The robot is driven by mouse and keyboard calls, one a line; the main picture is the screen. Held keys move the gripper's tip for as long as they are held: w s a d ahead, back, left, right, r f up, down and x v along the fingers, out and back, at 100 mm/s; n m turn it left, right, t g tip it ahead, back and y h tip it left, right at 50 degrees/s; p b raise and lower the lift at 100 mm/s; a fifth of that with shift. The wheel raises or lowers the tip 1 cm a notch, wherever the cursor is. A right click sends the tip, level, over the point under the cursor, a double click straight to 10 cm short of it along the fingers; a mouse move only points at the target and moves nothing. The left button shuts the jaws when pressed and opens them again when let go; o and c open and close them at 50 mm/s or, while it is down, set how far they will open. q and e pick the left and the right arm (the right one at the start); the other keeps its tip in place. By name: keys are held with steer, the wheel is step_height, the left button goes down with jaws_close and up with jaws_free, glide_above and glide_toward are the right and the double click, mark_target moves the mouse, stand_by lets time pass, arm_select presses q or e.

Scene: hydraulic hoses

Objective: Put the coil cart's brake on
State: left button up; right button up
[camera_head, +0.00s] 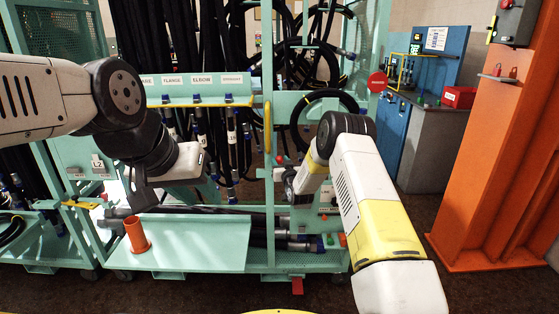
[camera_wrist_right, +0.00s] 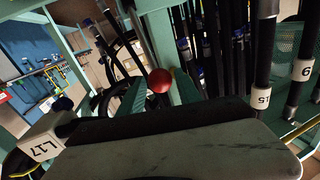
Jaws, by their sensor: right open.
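The teal coil cart (camera_head: 200,265) stands in front of me in the head view, with hoses on its rack and lower deck. A red ball knob (camera_wrist_right: 160,80) shows in the middle of the right wrist view, beyond the grey gripper body. A small red tab (camera_head: 297,286) hangs at the cart's lower front edge. I cannot tell which red part is the brake. My right gripper (camera_head: 284,184) is open, in front of the cart's right part. My left gripper (camera_head: 142,192) hangs above the deck at the left; its jaw opening is unclear.
An orange-red cup (camera_head: 137,236) stands on the deck's left part. Black hoses lie on the deck behind it. An orange column (camera_head: 490,150) stands at the right, with a blue and grey bench (camera_head: 430,140) behind. Dark floor is free between cart and column.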

steer(key=shift+w+a, duration=0.2)
steer(key=shift+w, duration=0.5)
jaws_close()
stand_by(1.0)
